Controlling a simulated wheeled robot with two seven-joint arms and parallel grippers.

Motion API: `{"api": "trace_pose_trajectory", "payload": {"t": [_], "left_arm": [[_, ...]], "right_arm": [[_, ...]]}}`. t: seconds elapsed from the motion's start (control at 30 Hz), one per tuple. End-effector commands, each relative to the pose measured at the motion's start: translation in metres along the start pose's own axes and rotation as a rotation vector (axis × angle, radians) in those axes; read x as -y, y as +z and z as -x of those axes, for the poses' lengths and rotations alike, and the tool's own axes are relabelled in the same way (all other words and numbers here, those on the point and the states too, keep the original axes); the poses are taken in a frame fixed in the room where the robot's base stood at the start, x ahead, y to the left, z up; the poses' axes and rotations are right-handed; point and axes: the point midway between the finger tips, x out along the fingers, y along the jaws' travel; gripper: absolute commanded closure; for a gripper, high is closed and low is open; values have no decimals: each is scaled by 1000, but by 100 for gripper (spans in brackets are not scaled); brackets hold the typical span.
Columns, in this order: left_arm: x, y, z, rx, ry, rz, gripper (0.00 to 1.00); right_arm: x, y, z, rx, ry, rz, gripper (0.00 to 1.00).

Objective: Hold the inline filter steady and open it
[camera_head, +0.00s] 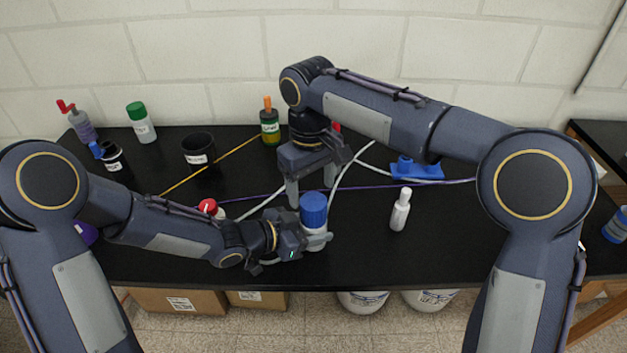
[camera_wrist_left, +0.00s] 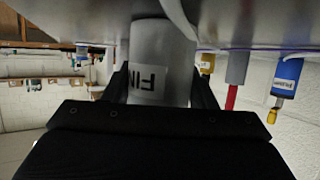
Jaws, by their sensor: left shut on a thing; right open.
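The inline filter has a blue cap (camera_head: 313,208) on a white body (camera_head: 315,241) and stands upright near the table's front edge in the head view. My left gripper (camera_head: 312,236) is shut around the white body from the left. In the left wrist view the body (camera_wrist_left: 160,55) sits between the two dark fingers, with a partly readable label (camera_wrist_left: 150,83). My right gripper (camera_head: 311,186) is open above the blue cap, with its fingers pointing down. I cannot tell whether they touch the cap.
A white bottle (camera_head: 400,210) stands to the right, with a blue fixture (camera_head: 417,170) behind it. A black cup (camera_head: 199,153), a green-capped bottle (camera_head: 141,122) and a dark green bottle (camera_head: 270,127) stand at the back. Cables cross the black table (camera_head: 450,240).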

Motion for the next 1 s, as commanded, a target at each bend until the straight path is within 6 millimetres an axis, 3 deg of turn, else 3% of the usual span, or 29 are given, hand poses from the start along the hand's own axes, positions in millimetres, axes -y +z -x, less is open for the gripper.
{"api": "trace_pose_trajectory", "payload": {"t": [0.3, 0.5, 0.8, 1.0], "left_arm": [[0, 0, 0, -1, 0, 0, 100], [0, 0, 0, -1, 0, 0, 100], [0, 0, 0, -1, 0, 0, 100], [0, 0, 0, -1, 0, 0, 100]], "right_arm": [[-2, 0, 1, -5, -5, -768, 31], [-3, 0, 4, -13, -11, -1181, 31], [-4, 0, 4, -18, -19, -1454, 31], [-4, 0, -20, -15, -17, -1463, 31]]}}
